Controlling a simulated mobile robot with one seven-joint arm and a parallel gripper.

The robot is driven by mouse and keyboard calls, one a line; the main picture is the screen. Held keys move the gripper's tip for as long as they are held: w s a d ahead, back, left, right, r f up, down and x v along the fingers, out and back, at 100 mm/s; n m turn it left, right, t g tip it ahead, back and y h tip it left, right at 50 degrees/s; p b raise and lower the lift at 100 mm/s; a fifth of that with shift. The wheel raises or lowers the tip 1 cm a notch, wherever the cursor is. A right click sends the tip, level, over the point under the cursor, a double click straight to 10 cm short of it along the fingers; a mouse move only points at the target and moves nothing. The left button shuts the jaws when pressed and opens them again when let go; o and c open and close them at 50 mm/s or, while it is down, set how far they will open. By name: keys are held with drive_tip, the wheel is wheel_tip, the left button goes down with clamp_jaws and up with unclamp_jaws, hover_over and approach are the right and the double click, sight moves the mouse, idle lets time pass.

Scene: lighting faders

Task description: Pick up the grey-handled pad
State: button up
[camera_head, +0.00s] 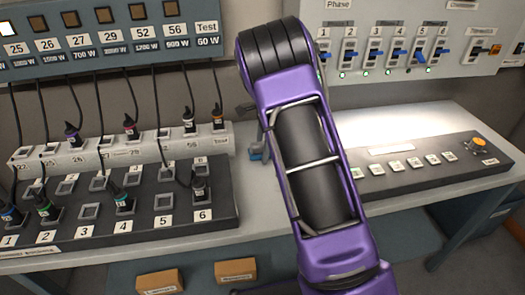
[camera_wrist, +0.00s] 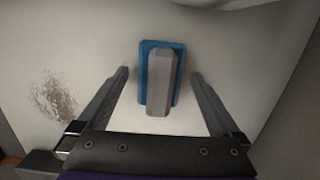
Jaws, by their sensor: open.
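The pad is a blue rectangular block (camera_wrist: 148,90) with a raised grey handle (camera_wrist: 160,80), lying on the pale worktop (camera_wrist: 105,35). In the wrist view it sits between my gripper's two fingers, with a gap on each side. My gripper (camera_wrist: 160,78) is open and empty, and its fingertips reach to about the sides of the pad. In the head view my purple arm covers most of this area. Only a small blue part of the pad (camera_head: 256,155) shows at the arm's left edge.
A patch bay (camera_head: 100,240) with numbered sockets and black plugs stands left on the worktop. A fader panel (camera_head: 425,165) lies to the right. A wall panel of breakers (camera_head: 395,50) is behind. A dark speckled smudge (camera_wrist: 58,95) marks the surface left of my gripper.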

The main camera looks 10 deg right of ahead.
drive_tip(key=c, duration=1.4)
drive_tip(key=shift+r, duration=0.15)
wheel_tip(320, 180, up, 10)
drive_tip(key=shift+f+p, duration=0.1)
drive_tip(key=shift+p, duration=0.6)
drive_tip(key=o, duration=0.7)
drive_tip(key=c, duration=0.5)
drive_tip(key=shift+d, duration=0.15)
